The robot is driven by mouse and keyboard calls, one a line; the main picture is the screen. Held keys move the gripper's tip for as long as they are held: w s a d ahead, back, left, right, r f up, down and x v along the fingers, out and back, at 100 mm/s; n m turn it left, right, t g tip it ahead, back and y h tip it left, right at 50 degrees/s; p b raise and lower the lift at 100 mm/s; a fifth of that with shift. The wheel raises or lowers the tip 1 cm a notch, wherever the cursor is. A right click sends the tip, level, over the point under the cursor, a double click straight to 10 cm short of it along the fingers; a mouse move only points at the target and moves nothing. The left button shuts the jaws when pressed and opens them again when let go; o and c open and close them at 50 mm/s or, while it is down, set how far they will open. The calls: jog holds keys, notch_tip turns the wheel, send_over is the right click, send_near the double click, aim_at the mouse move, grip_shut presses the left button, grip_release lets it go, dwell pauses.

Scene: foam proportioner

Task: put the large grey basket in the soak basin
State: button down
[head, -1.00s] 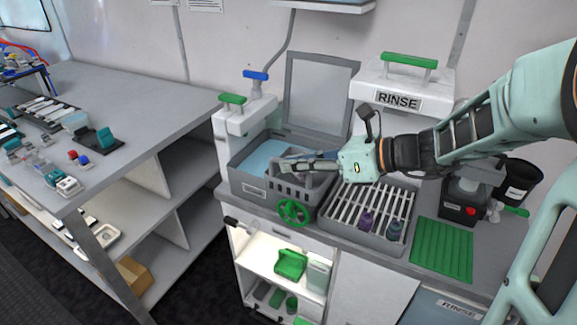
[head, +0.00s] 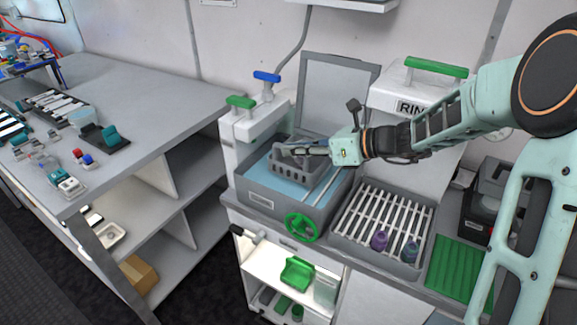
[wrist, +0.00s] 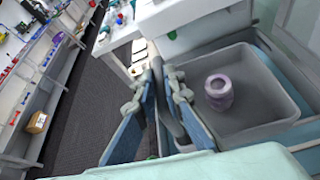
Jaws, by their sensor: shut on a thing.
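The large grey basket (head: 291,170) is over the blue interior of the soak basin (head: 268,201), within its rim in the head view. I cannot tell whether it touches the water or the bottom. My gripper (head: 306,150) is shut on the basket's handle, reaching in from the right. In the wrist view, my gripper (wrist: 168,108) has its blue fingers on either side of the grey handle, and the basket (wrist: 255,112) spreads to the right. A purple bottle (wrist: 219,92) stands inside the basket. The basin's grey lid (head: 338,90) stands open behind.
A slatted rack (head: 385,222) with two small bottles stands right of the basin. A green wheel (head: 301,227) sticks out at the basin's front. Green and blue tap handles (head: 241,102) rise at its back left. A grey bench (head: 140,110) is further left.

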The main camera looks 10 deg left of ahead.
aim_at(328, 164)
jog(key=w+f, duration=0.1)
jog(key=f, duration=0.1)
jog(key=w+a+f, duration=0.1)
jog(key=f, duration=0.1)
jog(key=w+a+f, duration=0.1)
jog(key=w, duration=0.1)
jog(key=shift+a+f, duration=0.25)
jog(key=shift+f, duration=1.6)
jog(key=shift+f, duration=0.1)
jog(key=shift+f+b, duration=0.5)
jog(key=shift+f, duration=0.05)
jog(key=c, duration=2)
grip_release()
jog(key=shift+r, duration=0.1)
jog(key=shift+r, duration=0.25)
jog(key=v, duration=1.2)
jog(key=shift+r+p, duration=0.35)
